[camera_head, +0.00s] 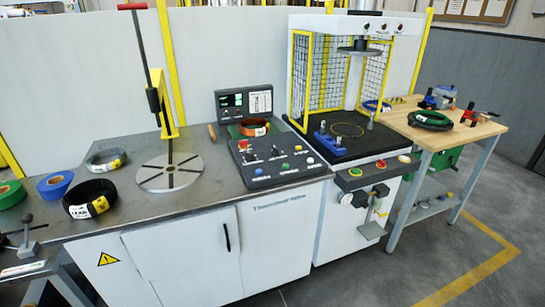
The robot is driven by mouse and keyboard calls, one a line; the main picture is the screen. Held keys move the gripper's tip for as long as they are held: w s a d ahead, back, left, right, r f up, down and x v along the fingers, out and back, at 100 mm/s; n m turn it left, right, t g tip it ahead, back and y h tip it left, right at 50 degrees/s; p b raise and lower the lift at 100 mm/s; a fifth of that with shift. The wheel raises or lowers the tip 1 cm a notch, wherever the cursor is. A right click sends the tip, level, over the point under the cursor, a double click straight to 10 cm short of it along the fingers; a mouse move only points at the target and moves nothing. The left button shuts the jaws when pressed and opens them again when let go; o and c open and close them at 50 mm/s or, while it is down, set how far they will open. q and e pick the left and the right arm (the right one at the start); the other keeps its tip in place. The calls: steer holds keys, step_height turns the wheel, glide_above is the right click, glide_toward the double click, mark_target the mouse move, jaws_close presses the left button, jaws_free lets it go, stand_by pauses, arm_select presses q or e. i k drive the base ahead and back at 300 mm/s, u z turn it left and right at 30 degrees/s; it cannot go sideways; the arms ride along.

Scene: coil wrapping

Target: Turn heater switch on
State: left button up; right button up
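A dark control panel (273,158) sits on the grey bench near the middle of the view. It carries a red button (243,144), several dark knobs or switches, and blue, green and yellow buttons along its front. The labels are too small to read, so I cannot tell which control is the heater switch or how it is set. A black display box (245,103) stands behind the panel, with an orange-brown coil (254,127) in front of it. Neither of my grippers is in view.
A round slotted plate (169,173) and a tall red-handled lever (146,60) stand left of the panel. Several coils and tape rolls lie at the far left. A yellow-framed press cage (300,75) stands right. A wooden table (455,135) is farther right.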

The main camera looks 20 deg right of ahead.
mark_target(275, 152)
steer(key=u, duration=1.65)
steer(key=i, duration=1.05)
steer(key=z, duration=2.85)
